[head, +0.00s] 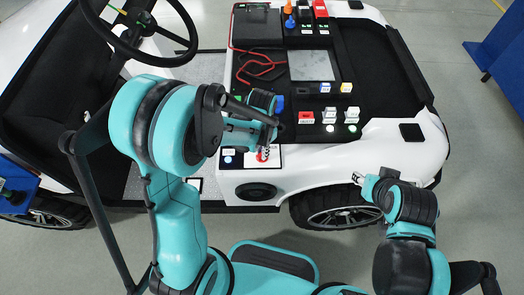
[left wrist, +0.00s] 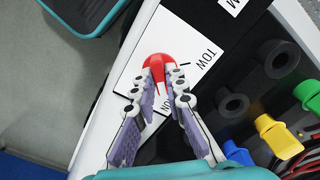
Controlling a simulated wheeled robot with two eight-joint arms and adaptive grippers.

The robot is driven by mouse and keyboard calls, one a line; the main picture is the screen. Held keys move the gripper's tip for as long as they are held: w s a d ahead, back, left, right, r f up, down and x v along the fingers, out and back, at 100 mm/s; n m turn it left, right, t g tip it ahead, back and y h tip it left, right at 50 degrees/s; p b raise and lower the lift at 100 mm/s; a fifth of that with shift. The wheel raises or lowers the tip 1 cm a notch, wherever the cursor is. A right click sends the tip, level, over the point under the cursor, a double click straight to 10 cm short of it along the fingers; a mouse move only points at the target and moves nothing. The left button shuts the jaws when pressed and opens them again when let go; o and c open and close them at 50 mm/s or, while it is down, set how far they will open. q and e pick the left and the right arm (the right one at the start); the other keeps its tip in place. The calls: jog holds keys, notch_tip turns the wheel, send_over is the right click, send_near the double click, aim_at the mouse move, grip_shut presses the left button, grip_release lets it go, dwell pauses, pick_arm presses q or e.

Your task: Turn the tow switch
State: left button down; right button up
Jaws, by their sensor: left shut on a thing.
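The tow switch (left wrist: 157,66) is a round red knob on a white plate (left wrist: 192,38) lettered "TOW" and "ON". My left gripper (left wrist: 161,75) has its two fingertips closed on the near side of the knob. In the head view the left gripper (head: 264,153) reaches down to the panel at the side of the white vehicle, and its wrist hides part of the plate. My right gripper (head: 362,181) hangs near the vehicle's front wheel, away from the switch, too small to tell whether it is open.
Colored sockets, including a yellow one (left wrist: 278,137) and a green one (left wrist: 308,94), and black round fittings (left wrist: 278,57) sit beside the switch plate. A steering wheel (head: 135,27) is at upper left.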

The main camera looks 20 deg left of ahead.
dwell(0.3)
pick_arm(q)
jog(key=c, duration=1.6)
grip_release()
jog(key=shift+o, duration=0.2)
notch_tip(320, 180, up, 12)
jog(key=s+a+r+n+t, duration=0.2)
jog(key=s+n+t, duration=0.1)
jog(key=s, duration=0.2)
jog(key=s+a+r+n+t, duration=0.2)
jog(key=s+n+t, duration=0.1)
jog(key=s+t, duration=0.1)
jog(key=shift+s+a+r, duration=0.2)
jog(key=shift+s+a, duration=0.15)
jog(key=shift+s, duration=0.4)
